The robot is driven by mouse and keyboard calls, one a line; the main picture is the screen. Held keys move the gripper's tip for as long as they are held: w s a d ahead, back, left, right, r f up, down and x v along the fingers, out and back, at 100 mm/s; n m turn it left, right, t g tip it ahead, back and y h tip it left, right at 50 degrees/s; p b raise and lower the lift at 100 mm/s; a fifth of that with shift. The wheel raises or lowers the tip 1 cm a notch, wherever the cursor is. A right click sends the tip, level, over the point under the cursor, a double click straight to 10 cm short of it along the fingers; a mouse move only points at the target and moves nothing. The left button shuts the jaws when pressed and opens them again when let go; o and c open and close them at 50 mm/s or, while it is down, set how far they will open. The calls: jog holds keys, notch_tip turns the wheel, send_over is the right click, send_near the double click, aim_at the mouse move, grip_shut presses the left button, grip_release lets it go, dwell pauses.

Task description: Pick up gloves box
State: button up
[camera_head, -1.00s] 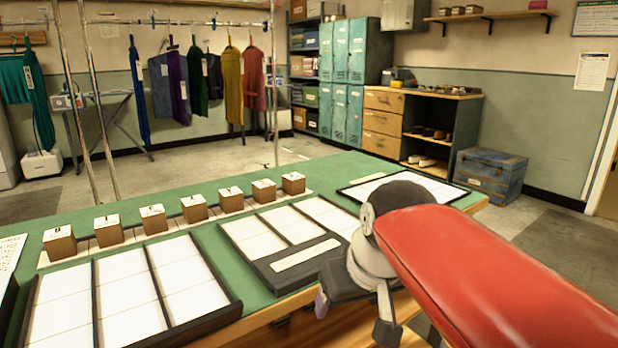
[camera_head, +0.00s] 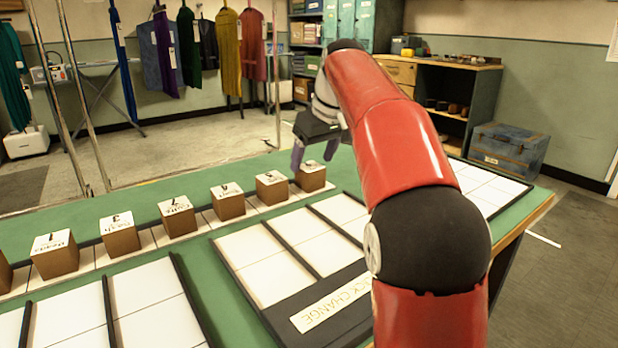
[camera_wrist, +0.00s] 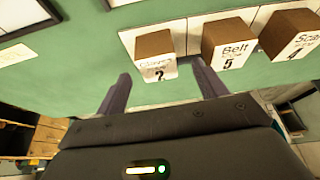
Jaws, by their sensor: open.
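The fingers do not visibly touch the box.
The Belt box (camera_wrist: 228,42) stands close beside the gloves box, then the Scarf box (camera_wrist: 292,35); several similar boxes continue the row. Black-framed white trays (camera_head: 275,315) lie in front on the green table (camera_head: 245,335). Clothes hang from a rail behind.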

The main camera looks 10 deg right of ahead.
aim_at(311, 166)
jog(key=b+x, duration=0.1)
jog(key=x, duration=0.4)
jog(key=shift+d, duration=0.15)
jog(key=shift+s, duration=0.1)
jog(key=c, duration=1.1)
jog(key=shift+r, duration=0.1)
jog(key=shift+r, duration=0.1)
